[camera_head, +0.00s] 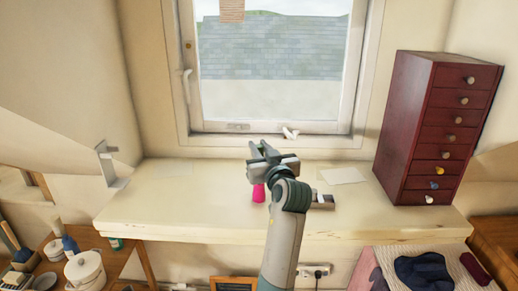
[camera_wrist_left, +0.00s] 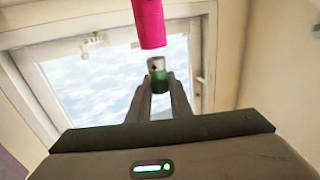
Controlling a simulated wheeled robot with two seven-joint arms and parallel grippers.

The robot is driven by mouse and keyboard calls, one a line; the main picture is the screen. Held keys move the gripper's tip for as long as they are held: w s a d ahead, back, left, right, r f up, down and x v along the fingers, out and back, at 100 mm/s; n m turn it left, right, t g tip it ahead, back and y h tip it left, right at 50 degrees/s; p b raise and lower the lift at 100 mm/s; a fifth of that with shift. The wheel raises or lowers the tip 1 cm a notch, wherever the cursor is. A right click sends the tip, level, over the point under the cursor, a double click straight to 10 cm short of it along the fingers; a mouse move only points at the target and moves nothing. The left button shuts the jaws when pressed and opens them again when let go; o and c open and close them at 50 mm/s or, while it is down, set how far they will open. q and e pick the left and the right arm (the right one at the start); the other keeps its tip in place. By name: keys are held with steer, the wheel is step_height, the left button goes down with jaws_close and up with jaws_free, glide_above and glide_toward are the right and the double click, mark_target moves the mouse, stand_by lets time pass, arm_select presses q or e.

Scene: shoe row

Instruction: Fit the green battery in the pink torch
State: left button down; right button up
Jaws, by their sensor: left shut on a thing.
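My left gripper (camera_head: 262,152) is over the middle of the pale worktop. In the left wrist view its fingers (camera_wrist_left: 160,102) are shut on the green battery (camera_wrist_left: 159,82), which has a pale end pointing away from them. The pink torch (camera_wrist_left: 149,22) shows in that view just beyond the battery's pale end, slightly to the left, with a small gap between them. In the head view the lower part of the torch (camera_head: 258,193) shows below the gripper; the rest is hidden. I cannot pick out the battery in the head view. My right gripper is not in view.
A tall dark red drawer cabinet (camera_head: 428,130) stands on the worktop (camera_head: 185,205) at the right. A white sheet (camera_head: 343,175) and a small grey and dark item (camera_head: 322,201) lie right of my arm. A window (camera_head: 270,75) is behind. The worktop's left part is largely clear.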

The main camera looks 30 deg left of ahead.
arm_select(q)
steer(key=shift+f+b, duration=0.55)
steer(key=shift+f, duration=0.1)
stand_by(0.3)
steer(key=shift+f+b, duration=1.3)
steer(key=shift+f, duration=0.35)
steer(key=c, duration=1.5)
jaws_free()
steer(key=shift+c, duration=0.2)
steer(key=shift+s, duration=0.1)
